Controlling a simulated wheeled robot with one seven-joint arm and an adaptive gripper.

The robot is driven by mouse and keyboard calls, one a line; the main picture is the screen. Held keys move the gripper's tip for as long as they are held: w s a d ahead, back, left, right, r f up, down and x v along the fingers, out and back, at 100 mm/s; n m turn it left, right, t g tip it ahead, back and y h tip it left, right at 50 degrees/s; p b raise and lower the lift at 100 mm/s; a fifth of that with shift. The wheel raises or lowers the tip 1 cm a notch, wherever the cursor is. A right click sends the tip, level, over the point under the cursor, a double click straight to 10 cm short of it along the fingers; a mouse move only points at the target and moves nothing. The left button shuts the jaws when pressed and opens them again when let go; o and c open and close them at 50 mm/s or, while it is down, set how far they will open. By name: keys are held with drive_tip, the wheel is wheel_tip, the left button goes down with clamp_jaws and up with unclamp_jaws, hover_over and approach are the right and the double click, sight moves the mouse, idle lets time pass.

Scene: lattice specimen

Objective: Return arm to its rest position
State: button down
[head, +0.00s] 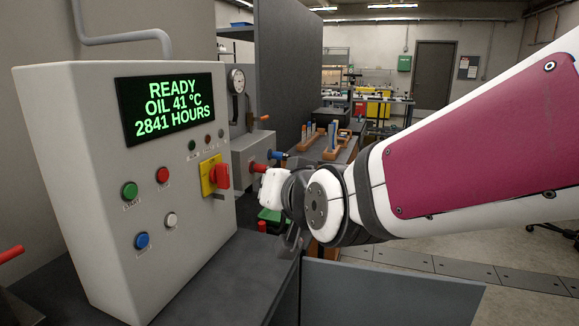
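My arm, white with a dark red panel, reaches in from the right side of the head view, and its dark joint stands in the middle. My gripper (292,238) seems to be the small dark part below the wrist, beside the control box. It is mostly hidden by the arm's own links. I cannot see its fingertips clearly, nor whether it is open or shut or holds anything.
A grey control box (75,190) stands close at the left; its screen (168,104) reads READY, OIL 41 °C, 2841 HOURS. It has a red and yellow switch (215,175). Behind are a gauge (237,80) and wooden racks (334,142). Open floor (470,258) lies at right.

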drive_tip(key=s+d+f+g+h+p, duration=0.1)
drive_tip(key=s+d+g, duration=0.3)
drive_tip(key=s+d, duration=0.7)
drive_tip(key=s+d+f+g+h+p, duration=0.2)
drive_tip(key=s+d+g+h+p, duration=0.1)
drive_tip(key=s+d, duration=0.9)
drive_tip(key=s+g+h, duration=0.1)
drive_tip(key=s, duration=0.3)
drive_tip(key=shift+f+g+h, duration=0.3)
